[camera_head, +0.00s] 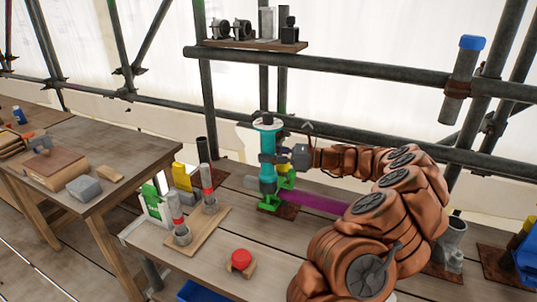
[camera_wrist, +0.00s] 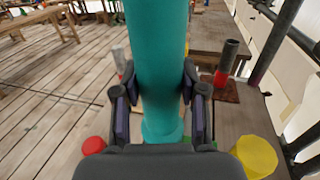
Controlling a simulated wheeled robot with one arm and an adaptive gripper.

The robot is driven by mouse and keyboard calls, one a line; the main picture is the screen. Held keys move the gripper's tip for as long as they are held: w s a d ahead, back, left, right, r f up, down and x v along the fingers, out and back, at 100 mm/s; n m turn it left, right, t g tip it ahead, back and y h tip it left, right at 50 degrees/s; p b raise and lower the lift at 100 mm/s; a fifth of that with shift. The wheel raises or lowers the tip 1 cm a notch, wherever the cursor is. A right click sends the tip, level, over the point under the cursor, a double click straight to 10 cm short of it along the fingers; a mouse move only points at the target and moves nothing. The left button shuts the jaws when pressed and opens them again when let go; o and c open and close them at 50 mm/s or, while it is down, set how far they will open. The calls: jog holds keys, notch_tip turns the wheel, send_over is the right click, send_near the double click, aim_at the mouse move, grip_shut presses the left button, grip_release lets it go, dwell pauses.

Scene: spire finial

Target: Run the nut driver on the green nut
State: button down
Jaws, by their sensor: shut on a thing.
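The nut driver (camera_head: 267,172), a tall teal cylinder with a pale disc on top, stands upright at the middle of the bench in the head view. My gripper (camera_head: 270,158) is shut around its upper body from the right. In the wrist view the teal driver (camera_wrist: 158,50) runs between the two dark fingers of my gripper (camera_wrist: 158,85), with padding against both sides. Green parts (camera_head: 270,206) show at the driver's lower end, above a brown plate. I cannot tell which of them is the nut, or whether the driver is seated on it.
A red button (camera_head: 240,259) sits near the front edge. A wooden board (camera_head: 196,240) with two grey-and-red cylinders stands to the left. Scaffold pipes (camera_head: 350,73) cross behind the bench. A blue bin (camera_head: 200,292) is below.

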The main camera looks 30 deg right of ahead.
jog(key=shift+f, duration=0.35)
dwell(1.2)
jog(key=shift+r, duration=0.1)
jog(key=shift+r+p, duration=2.75)
jog(key=shift+r, duration=1.15)
jog(key=shift+f, duration=0.15)
